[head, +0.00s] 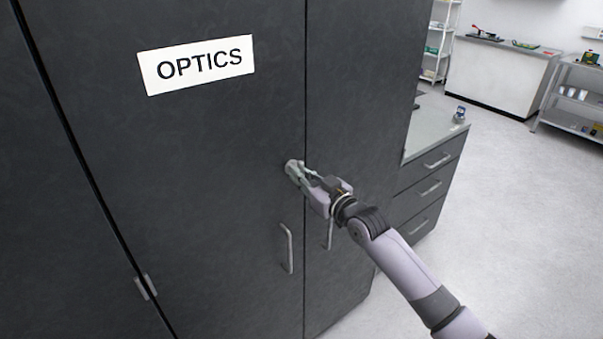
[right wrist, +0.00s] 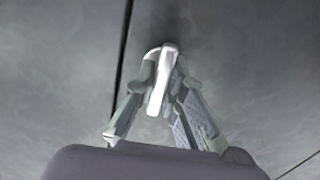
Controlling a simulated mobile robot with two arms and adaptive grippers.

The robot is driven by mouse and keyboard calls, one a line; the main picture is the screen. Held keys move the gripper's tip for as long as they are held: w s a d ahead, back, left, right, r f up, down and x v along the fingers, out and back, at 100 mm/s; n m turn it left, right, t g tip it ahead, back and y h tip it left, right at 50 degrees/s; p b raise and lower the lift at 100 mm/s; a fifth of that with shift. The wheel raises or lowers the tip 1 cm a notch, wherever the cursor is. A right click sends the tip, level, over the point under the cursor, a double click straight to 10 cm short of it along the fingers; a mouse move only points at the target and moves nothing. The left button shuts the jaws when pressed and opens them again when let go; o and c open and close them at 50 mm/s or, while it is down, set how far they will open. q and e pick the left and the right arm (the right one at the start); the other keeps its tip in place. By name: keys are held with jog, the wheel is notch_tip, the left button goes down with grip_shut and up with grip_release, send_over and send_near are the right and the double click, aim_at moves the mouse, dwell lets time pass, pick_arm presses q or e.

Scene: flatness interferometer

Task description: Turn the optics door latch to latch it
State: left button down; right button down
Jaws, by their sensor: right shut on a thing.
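The optics door (head: 200,130) is a dark grey cabinet door with a white OPTICS sign (head: 197,64). It looks closed, level with the door to its right. The latch (head: 291,168) is a small light grey piece near the door's right edge, above the bar handle. My right gripper (head: 300,172) is at the latch, mostly covering it in the head view. In the right wrist view the two fingers (right wrist: 163,95) are shut on the pale latch lever (right wrist: 161,80), which points towards the camera. The latch's exact turn angle is hard to tell. My left gripper is not in view.
Bar handles (head: 287,249) hang on both doors below my gripper. A drawer unit (head: 428,190) with a grey top stands right of the cabinet. A white bench (head: 500,75) and shelves (head: 575,100) stand farther back. The floor (head: 510,230) to the right is clear.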

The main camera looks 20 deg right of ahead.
jog(key=shift+f, duration=0.15)
dwell(0.3)
jog(key=c, duration=1.7)
grip_release()
jog(key=shift+o, duration=0.2)
jog(key=v, duration=1.2)
